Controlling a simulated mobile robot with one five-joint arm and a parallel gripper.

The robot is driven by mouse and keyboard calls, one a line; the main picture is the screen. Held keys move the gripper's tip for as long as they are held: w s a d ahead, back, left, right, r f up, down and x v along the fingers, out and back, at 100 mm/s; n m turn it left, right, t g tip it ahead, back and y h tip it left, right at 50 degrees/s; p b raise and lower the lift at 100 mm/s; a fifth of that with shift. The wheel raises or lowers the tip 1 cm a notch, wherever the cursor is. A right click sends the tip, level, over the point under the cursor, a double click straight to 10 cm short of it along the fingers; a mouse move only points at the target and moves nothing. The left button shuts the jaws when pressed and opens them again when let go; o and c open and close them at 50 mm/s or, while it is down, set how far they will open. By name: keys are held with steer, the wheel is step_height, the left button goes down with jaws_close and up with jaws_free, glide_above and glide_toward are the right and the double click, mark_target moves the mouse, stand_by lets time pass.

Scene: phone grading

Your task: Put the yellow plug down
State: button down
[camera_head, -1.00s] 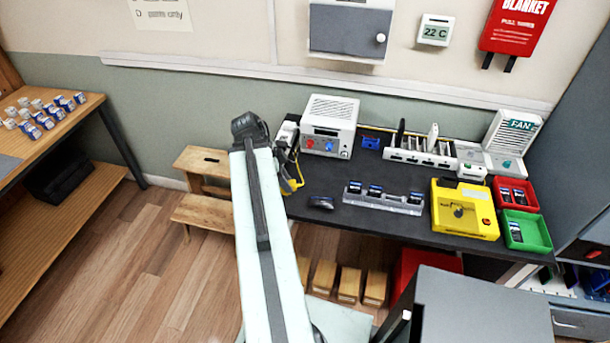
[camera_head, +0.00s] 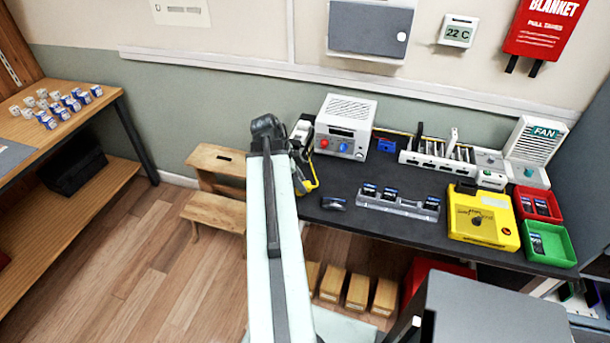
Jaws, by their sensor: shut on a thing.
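A yellow piece (camera_head: 313,184), which looks like the yellow plug, shows at the left end of the dark bench, beside my arm. My gripper (camera_head: 303,165) is just right of my pale arm, partly hidden by it, and is shut on the yellow plug. The fingertips are too small and covered to make out. I cannot tell whether the plug touches the bench top.
The dark bench (camera_head: 345,185) holds a white box with red and blue sockets (camera_head: 341,127), a small dark object (camera_head: 334,204), a clear phone rack (camera_head: 410,208), a yellow device (camera_head: 482,213), and red (camera_head: 538,204) and green (camera_head: 548,243) trays. A wooden step stool (camera_head: 215,210) stands left.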

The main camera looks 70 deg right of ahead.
steer(key=shift+f+b, duration=0.45)
steer(key=shift+f, duration=0.1)
steer(key=c, duration=1.1)
jaws_free()
steer(key=shift+o, duration=0.2)
steer(key=shift+r, duration=0.2)
steer(key=shift+r+p, duration=0.25)
steer(key=shift+p, duration=0.2)
steer(key=p+v, duration=1.1)
steer(key=v, duration=0.1)
steer(key=shift+r+p, duration=0.3)
steer(key=shift+s, duration=0.1)
